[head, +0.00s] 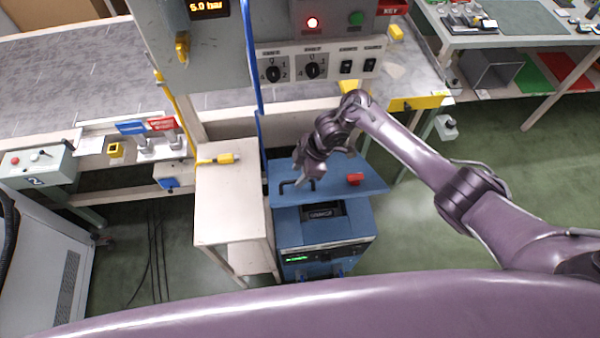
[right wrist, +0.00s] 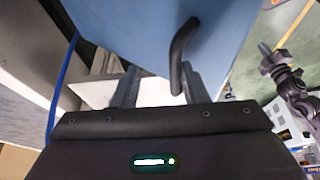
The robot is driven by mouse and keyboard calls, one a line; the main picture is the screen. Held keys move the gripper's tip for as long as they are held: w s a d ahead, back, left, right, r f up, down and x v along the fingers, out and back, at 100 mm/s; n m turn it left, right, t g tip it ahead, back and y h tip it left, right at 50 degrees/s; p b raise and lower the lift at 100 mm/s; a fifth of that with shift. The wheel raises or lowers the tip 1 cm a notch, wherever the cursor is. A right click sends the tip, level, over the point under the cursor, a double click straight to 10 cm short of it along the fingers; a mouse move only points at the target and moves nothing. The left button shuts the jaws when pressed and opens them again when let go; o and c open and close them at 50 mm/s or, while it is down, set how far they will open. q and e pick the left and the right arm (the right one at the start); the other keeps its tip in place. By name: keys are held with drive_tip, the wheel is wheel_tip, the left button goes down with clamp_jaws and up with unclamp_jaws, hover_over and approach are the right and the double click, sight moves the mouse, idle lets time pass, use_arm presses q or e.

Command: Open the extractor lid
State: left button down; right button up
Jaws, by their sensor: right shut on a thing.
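The extractor is a blue cabinet (head: 325,234) with a green-lit display on its front, low in the middle of the head view. Its blue lid (head: 335,188) is a flat panel above the cabinet's back part, with a red knob (head: 355,179) on its right side. How far it is raised, I cannot tell. The black bent lid handle (head: 284,187) is at the panel's left; the handle also shows in the right wrist view (right wrist: 178,58). My right gripper (head: 303,176) is at the handle and shut on it, its fingers partly hidden. My left gripper is not in view.
A pale side table (head: 228,205) with a yellow connector (head: 226,158) stands directly left of the extractor. A control panel (head: 315,66) with switches is above and behind it. Green floor (head: 430,225) is clear to the right.

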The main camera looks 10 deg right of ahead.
drive_tip(key=shift+w+r, duration=0.1)
idle(0.3)
drive_tip(key=shift+s, duration=0.25)
drive_tip(key=shift+r, duration=0.15)
drive_tip(key=v, duration=0.7)
drive_tip(key=shift+r+b, duration=0.2)
drive_tip(key=shift+b, duration=0.25)
drive_tip(key=shift+d, duration=0.15)
